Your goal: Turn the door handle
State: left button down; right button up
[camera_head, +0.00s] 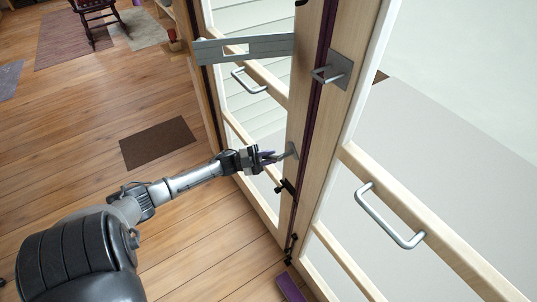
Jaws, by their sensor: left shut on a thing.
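A wood-framed glass door (303,100) stands in front of me. A grey metal door handle (290,152) sits on its upright frame. A second lever handle (325,74) on a square metal plate sits on the neighbouring frame at the right, apart from my gripper. My right gripper is not in view.
Metal pull bars are fixed to the left door (249,82) and the right door (390,218). A flat grey metal bracket (244,48) juts out at the top. A brown mat (157,143) lies on the plank floor. A dark red chair (97,20) stands far back.

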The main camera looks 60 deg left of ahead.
pick_arm(q)
jog(key=shift+f+n, duration=0.2)
jog(key=shift+n, duration=0.1)
jog(key=c, duration=1.1)
grip_release()
jog(key=shift+d, duration=0.1)
jog(key=shift+o, duration=0.2)
jog(key=shift+s+a+f, duration=0.15)
jog(key=shift+s+a, duration=0.1)
jog(key=v, duration=1.3)
jog(key=shift+b, duration=0.4)
jog(key=shift+d+f, duration=0.1)
